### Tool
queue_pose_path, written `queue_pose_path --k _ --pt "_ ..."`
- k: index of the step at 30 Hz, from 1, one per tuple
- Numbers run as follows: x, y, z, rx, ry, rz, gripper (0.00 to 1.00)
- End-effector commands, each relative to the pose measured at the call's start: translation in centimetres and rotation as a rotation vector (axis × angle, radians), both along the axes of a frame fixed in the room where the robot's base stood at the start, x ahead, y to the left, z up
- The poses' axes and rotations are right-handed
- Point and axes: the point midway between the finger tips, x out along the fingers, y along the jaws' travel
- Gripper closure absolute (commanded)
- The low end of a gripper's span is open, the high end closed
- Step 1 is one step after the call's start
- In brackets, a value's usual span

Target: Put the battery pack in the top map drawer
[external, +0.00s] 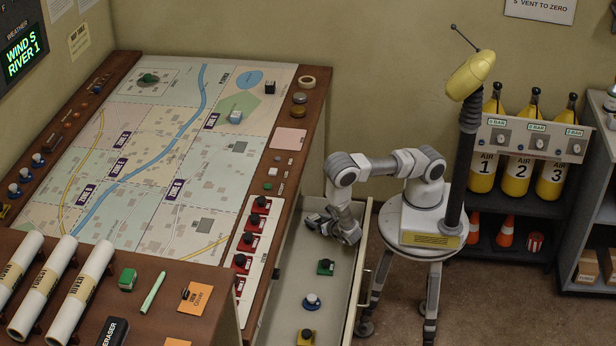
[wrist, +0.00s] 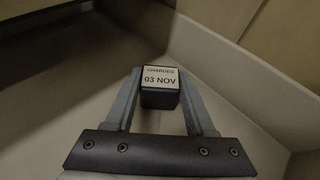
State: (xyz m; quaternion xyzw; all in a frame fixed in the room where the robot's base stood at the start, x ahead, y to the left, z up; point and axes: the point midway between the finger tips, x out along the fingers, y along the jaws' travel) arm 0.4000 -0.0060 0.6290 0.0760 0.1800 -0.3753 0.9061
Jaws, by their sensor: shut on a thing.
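The battery pack (wrist: 160,84) is a black block with a white label reading "CHARGED 03 NOV" in the wrist view. My gripper (wrist: 161,78) is shut on it, one grey finger on each side. In the external view my gripper (external: 334,228) points down into the far end of the open map drawer (external: 278,301), and the pack is hidden there. The drawer has a pale interior and is pulled out from the right side of the map table. Pale walls meeting in a corner surround the pack in the wrist view. I cannot tell whether the pack touches the drawer floor.
The map table (external: 130,150) stands to the left. Yellow air cylinders (external: 520,176) stand in a rack at the right.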

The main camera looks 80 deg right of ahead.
Motion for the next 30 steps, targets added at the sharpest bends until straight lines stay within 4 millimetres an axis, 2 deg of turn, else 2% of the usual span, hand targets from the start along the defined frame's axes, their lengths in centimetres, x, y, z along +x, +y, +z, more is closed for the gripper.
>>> queue_pose_path --k 6,7,12,23,30 --pt "0.0 0.0 -0.3 -0.001 -0.001 0.0 1.0" --pt "0.0 0.0 -0.3 0.0 0.0 0.0 0.44" --pt "0.0 0.0 -0.2 0.0 0.0 0.0 0.15" --pt "0.0 0.0 0.3 -0.001 -0.001 0.0 0.15" --pt "-2.7 2.8 1.9 0.001 0.002 0.004 0.15"
